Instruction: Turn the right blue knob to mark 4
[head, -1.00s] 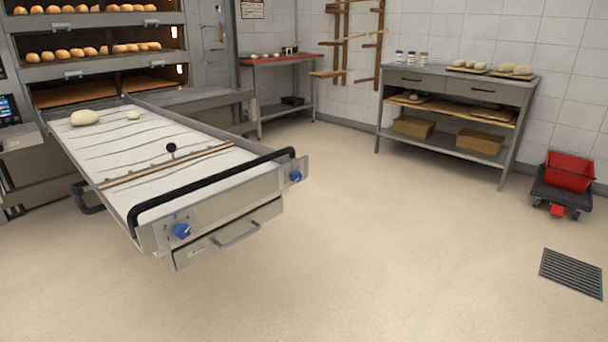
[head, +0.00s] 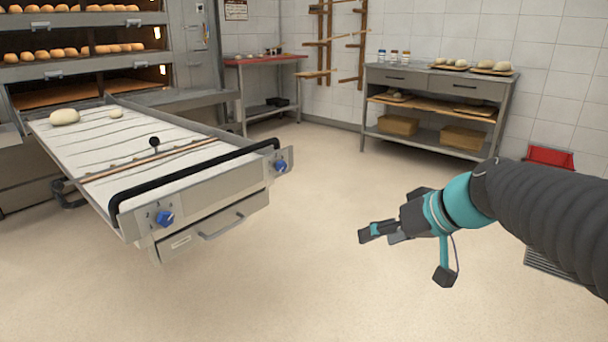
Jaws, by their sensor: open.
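The right blue knob (head: 280,166) sits on the right end of the front panel of the loader table (head: 215,185). A second blue knob (head: 165,218) sits on the left end of the same panel. The marks around the knobs are too small to read. My gripper (head: 368,232) is open and empty, in the air to the right of the loader and lower in the picture than the right knob. It points left and is well apart from the panel.
A black bar handle (head: 195,185) runs along the loader's front top edge. A drawer (head: 215,228) with a handle is below the panel. A grey workbench (head: 435,85) stands at the back wall, and a red bin (head: 549,157) is partly behind my arm. The floor between is clear.

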